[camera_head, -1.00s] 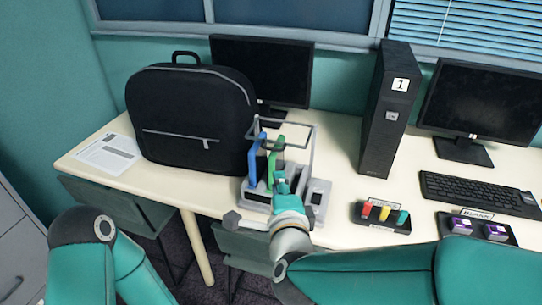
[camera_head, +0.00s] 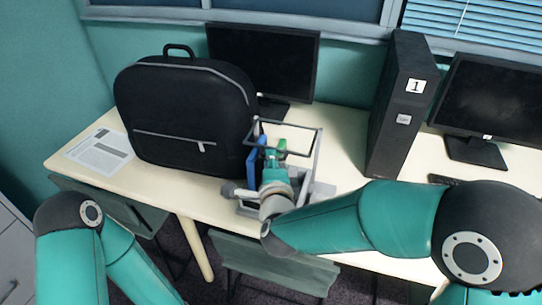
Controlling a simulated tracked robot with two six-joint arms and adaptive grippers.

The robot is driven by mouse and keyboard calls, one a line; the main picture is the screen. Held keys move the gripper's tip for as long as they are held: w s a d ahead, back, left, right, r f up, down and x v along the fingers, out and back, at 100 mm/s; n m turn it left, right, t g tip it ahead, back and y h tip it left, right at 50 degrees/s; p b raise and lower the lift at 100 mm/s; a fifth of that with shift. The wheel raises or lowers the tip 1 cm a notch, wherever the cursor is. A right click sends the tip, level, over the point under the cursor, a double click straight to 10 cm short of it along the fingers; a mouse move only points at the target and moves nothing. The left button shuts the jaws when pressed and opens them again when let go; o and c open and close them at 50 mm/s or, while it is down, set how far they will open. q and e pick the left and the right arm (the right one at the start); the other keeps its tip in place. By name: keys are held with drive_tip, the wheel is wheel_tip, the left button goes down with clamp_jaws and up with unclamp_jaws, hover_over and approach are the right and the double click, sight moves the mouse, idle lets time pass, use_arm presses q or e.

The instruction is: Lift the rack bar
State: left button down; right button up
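The grey rack (camera_head: 308,185) stands on the table in front of the backpack, with a blue item (camera_head: 254,160) and a green item (camera_head: 282,146) in it. Its rack bar (camera_head: 290,124) is a thin grey frame raised above these items. My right gripper (camera_head: 271,160) is at the rack's front, just below the bar in the picture. Its fingers are small and partly hidden by its own wrist, so I cannot tell whether they are open or touch the bar. My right arm hides the rack's lower front. My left arm is at the lower left, its gripper out of view.
A black backpack (camera_head: 180,110) stands close left of the rack. A monitor (camera_head: 290,62) is behind. A black computer tower (camera_head: 400,105) marked 1 and another monitor (camera_head: 490,100) stand at right. A paper (camera_head: 100,150) lies on the table's left. A green chair (camera_head: 270,262) is in front.

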drive_tip(key=shift+d, duration=0.15)
drive_tip(key=shift+c, duration=0.2)
clamp_jaws()
